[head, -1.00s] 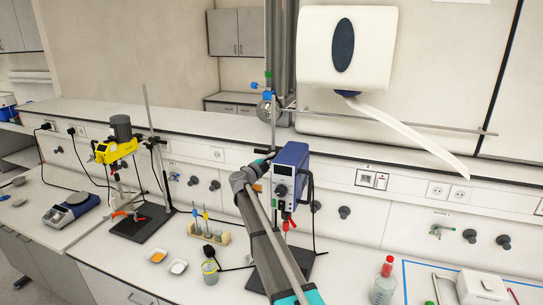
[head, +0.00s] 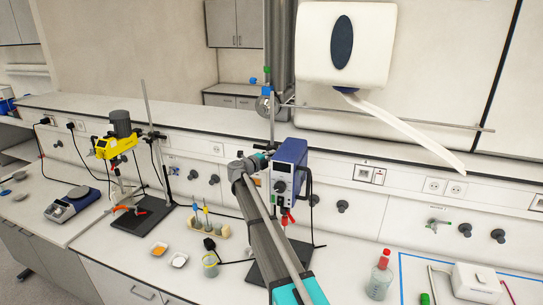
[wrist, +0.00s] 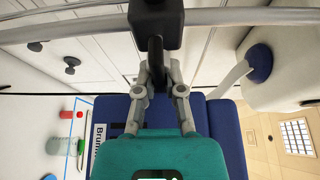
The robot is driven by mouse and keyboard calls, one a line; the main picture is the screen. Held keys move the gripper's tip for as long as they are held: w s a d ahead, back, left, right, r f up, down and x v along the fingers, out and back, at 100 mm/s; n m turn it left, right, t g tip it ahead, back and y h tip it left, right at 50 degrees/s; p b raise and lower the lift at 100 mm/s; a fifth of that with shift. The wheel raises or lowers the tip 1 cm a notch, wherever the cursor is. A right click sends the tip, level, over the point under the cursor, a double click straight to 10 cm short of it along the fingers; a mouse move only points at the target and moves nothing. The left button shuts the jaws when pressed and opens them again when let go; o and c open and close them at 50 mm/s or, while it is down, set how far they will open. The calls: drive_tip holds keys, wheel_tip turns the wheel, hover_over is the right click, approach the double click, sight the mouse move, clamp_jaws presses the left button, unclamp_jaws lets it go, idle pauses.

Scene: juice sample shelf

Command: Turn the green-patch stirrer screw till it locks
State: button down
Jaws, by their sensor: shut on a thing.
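The blue stirrer (head: 289,166) stands upright on a rod stand in the middle of the bench in the head view. A small green patch shows low on its front. Its blue housing (wrist: 228,130) also shows in the wrist view, behind my gripper. There, a dark screw (wrist: 155,48) sticks out of a black clamp block (wrist: 155,18) on a metal rod. My gripper (wrist: 156,68) is shut on this screw, with one finger on each side. In the head view my arm and the stirrer hide most of the grip.
A yellow stirrer (head: 115,147) on its own stand is at the left. A vial rack (head: 207,230), small dishes and a beaker (head: 210,265) are left of my arm. A paper dispenser (head: 345,45) hangs above.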

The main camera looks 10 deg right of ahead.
drive_tip(key=shift+w+a+r, duration=0.1)
drive_tip(key=shift+w, duration=0.1)
drive_tip(key=c, duration=0.9)
unclamp_jaws()
drive_tip(key=shift+o, duration=0.8)
drive_tip(key=shift+w, duration=0.1)
drive_tip(key=shift+s, duration=0.25)
drive_tip(key=v, duration=1.1)
drive_tip(key=shift+s+a, duration=0.25)
drive_tip(key=shift+a, duration=0.05)
